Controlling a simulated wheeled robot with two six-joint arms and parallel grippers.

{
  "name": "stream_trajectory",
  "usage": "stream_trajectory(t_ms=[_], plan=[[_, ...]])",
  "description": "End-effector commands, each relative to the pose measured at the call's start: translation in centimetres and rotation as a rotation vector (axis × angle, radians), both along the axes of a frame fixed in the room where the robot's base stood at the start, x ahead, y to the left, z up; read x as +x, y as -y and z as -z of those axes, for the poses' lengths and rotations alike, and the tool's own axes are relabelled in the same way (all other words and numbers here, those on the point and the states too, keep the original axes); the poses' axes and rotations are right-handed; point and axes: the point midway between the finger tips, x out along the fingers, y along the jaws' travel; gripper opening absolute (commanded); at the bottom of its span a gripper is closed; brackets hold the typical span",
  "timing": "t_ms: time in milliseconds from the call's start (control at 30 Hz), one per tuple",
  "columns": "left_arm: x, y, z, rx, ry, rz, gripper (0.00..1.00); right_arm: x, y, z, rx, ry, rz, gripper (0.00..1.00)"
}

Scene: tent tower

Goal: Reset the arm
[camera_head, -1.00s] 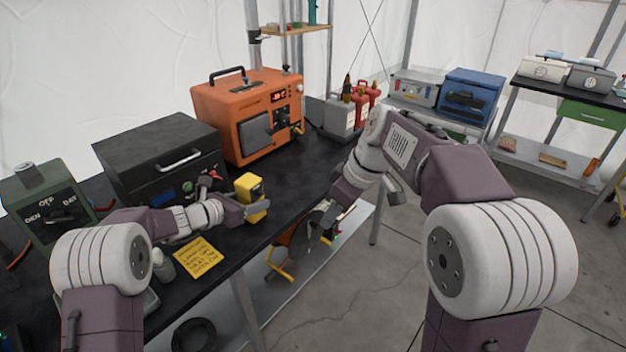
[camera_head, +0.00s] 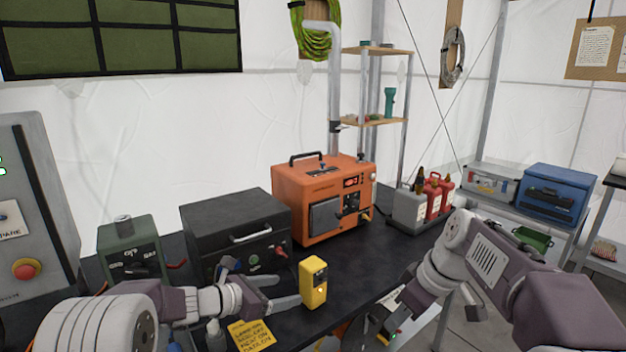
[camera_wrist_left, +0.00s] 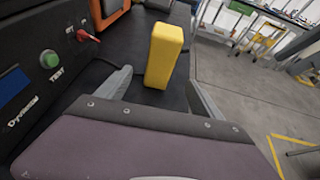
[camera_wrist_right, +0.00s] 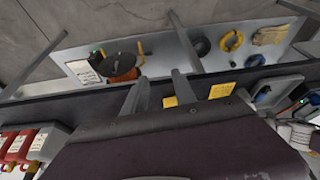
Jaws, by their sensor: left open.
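My left gripper (camera_head: 272,284) is open over the black workbench, beside a yellow handheld device (camera_head: 313,283) that stands upright. In the left wrist view, the yellow device (camera_wrist_left: 163,56) appears in the gap between the left fingers (camera_wrist_left: 158,88), and I cannot see either finger touching it. My right gripper (camera_head: 378,326) hangs near the bench's front edge, low in the head view. In the right wrist view its fingers (camera_wrist_right: 158,85) are apart with nothing between them.
A black box (camera_head: 236,232), an orange unit (camera_head: 322,200) and a green box (camera_head: 130,250) stand along the bench. A yellow note (camera_head: 250,337) lies near its front edge. Red and grey canisters (camera_head: 411,206) stand at the far end. A lower shelf (camera_wrist_right: 210,57) holds coils.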

Motion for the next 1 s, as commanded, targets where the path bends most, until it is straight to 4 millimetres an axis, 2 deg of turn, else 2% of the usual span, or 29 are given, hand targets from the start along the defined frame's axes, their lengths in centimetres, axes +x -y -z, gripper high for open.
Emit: stream_trajectory(t_ms=[167, 233, 267, 333, 433, 500, 600, 700, 800, 867, 900, 933, 1000], plan=[[-0.3, 0.3, -0.4, 0.0, 0.005, 0.01, 0.76, 0.0, -0.3, 0.0, 0.0, 0.0, -0.009, 0.33], [-0.7, 1.6, -2.1, 0.005, 0.039, 0.035, 0.76, -0.2, -1.1, -0.1, 0.0, 0.001, -0.03, 0.33], [-1.5, 2.6, -2.9, 0.012, 0.051, 0.058, 0.76, -1.0, -1.8, 0.5, 0.002, -0.021, -0.046, 0.33], [-5.7, 4.6, -1.6, 0.116, 0.034, 0.176, 0.76, -3.6, -2.7, 3.5, -0.011, -0.102, -0.074, 0.33], [-12.8, 4.9, 2.8, 0.399, 0.043, 0.42, 0.76, -7.0, -2.8, 8.1, -0.047, -0.199, -0.014, 0.33], [-17.4, 3.5, 6.0, 0.614, 0.083, 0.62, 0.76, -9.2, -2.5, 10.9, -0.072, -0.25, 0.065, 0.33], [-22.6, 0.1, 9.6, 0.893, 0.171, 0.925, 0.76, -12.2, -1.8, 14.3, -0.107, -0.302, 0.195, 0.33], [-26.0, -3.6, 12.0, 1.113, 0.28, 1.227, 0.76, -14.7, -1.1, 16.9, -0.129, -0.328, 0.33, 0.33], [-28.2, -7.0, 13.6, 1.273, 0.403, 1.526, 0.76, -16.4, -0.3, 18.8, -0.137, -0.331, 0.473, 0.33], [-28.8, -8.8, 14.4, 1.346, 0.496, 1.719, 0.76, -16.8, 0.1, 19.6, -0.127, -0.317, 0.575, 0.33], [-28.4, -9.7, 14.5, 1.402, 0.587, 1.844, 0.76, -15.9, 0.3, 19.7, -0.105, -0.283, 0.663, 0.33], [-27.8, -9.8, 14.4, 1.427, 0.647, 1.891, 0.76, -15.1, 0.3, 19.5, -0.077, -0.259, 0.736, 0.33], [-27.8, -9.7, 10.0, 1.421, 0.646, 1.89, 0.76, -15.2, 0.3, 15.2, -0.077, -0.267, 0.742, 0.33]])
